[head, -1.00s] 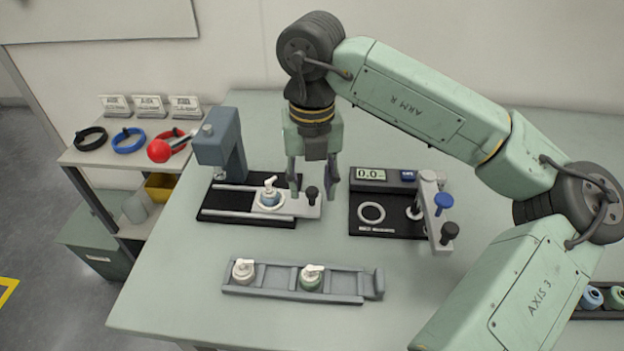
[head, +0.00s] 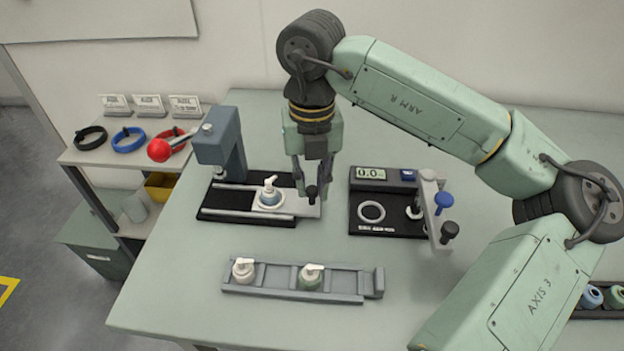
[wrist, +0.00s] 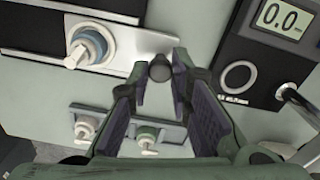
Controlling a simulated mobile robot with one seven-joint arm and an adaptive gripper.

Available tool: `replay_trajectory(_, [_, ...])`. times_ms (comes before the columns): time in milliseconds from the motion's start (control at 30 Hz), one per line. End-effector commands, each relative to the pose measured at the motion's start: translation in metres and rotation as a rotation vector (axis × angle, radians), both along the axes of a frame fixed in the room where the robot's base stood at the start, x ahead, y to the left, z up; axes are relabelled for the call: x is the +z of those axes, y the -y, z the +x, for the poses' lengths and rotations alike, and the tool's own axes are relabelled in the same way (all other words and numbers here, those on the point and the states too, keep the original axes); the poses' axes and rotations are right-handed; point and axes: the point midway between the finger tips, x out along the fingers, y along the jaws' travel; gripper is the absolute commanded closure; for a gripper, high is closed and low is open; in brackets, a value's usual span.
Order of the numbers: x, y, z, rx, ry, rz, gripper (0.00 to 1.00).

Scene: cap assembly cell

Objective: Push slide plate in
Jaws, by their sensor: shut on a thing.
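The slide plate (head: 298,207) is a light metal plate that sticks out to the right of the black press base (head: 212,213). A white pump cap with a blue-grey collar (head: 270,193) sits upright on it, right of the press head. The plate's black knob (head: 311,192) stands at its right end. My gripper (head: 312,188) comes down from above and is shut on this knob. In the wrist view the knob (wrist: 159,68) shows between the fingertips, and the slide plate (wrist: 140,42) extends to the left with the cap (wrist: 88,45) on it.
The grey press (head: 219,145) with its red-ball lever (head: 159,150) stands at the left. A gauge station (head: 380,222) reading 0.0 is to the right. A grey rail (head: 290,292) with two pump caps lies in front. Bare table lies between them.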

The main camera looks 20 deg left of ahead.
Motion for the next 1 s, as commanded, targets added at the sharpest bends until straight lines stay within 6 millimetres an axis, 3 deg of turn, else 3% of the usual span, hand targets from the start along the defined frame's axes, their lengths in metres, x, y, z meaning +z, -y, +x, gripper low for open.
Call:
replay_trajectory(200, [0.0, -0.003, 0.0, 0.001, 0.0, -0.001, 1.0])
replay_trajectory(500, [0.0, -0.042, -0.011, 0.0, 0.003, -0.001, 1.0])
replay_trajectory(767, [0.001, -0.043, -0.012, -0.002, 0.002, 0.001, 1.0])
replay_trajectory(800, [0.001, -0.043, -0.012, -0.002, 0.002, 0.001, 0.8])
replay_trajectory(1000, [0.0, -0.043, -0.012, -0.001, 0.001, 0.0, 0.67])
